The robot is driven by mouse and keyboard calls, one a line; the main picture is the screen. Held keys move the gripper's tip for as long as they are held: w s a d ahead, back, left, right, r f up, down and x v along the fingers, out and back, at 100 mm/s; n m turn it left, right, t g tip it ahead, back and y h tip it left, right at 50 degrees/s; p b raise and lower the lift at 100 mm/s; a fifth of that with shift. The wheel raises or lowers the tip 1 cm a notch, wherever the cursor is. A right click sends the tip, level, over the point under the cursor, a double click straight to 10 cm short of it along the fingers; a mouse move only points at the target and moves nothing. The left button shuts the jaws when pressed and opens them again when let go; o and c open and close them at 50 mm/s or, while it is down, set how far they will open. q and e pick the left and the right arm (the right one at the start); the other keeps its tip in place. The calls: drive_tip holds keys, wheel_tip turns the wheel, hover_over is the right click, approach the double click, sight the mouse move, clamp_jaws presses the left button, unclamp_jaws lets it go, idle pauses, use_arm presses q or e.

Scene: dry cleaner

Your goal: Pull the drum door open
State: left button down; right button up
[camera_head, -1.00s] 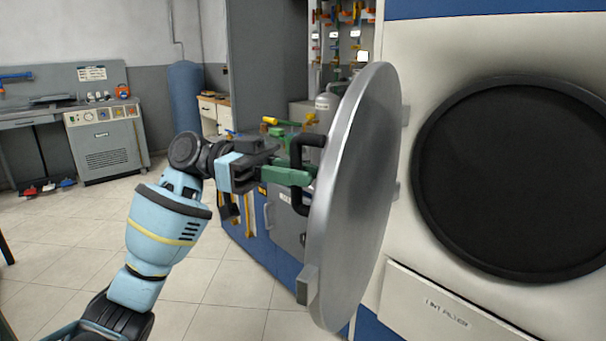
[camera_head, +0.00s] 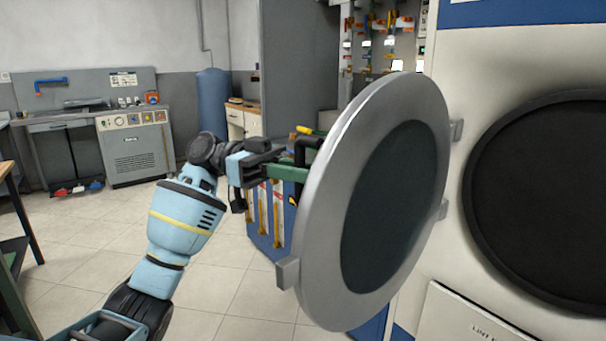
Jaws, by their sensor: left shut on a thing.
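The round drum door (camera_head: 322,245) has a silver metal rim and a dark centre pane (camera_head: 395,205). It stands swung well out from the white machine, hinged at its right edge, and its inner face shows. The dark drum opening (camera_head: 550,200) is uncovered at the right. My left gripper (camera_head: 288,172), with green fingers, is shut on the black door handle (camera_head: 304,150) on the door's far, outer side. The door's rim hides part of the handle and the fingertips. My right gripper is not in view.
A lint filter panel (camera_head: 470,325) is below the opening. A grey press unit (camera_head: 135,150) and blue cylinder (camera_head: 213,100) are at the back. A table edge (camera_head: 15,215) shows at left. Tiled floor is free between.

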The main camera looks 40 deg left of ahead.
use_arm(q)
drive_tip(key=shift+w+a, duration=0.1)
drive_tip(key=shift+a, duration=0.4)
drive_tip(key=c, duration=1.4)
unclamp_jaws()
drive_tip(key=shift+w, duration=0.1)
drive_tip(key=v, duration=0.7)
drive_tip(key=shift+a+b, duration=0.35)
drive_tip(key=shift+b, duration=0.05)
drive_tip(key=shift+r, duration=0.1)
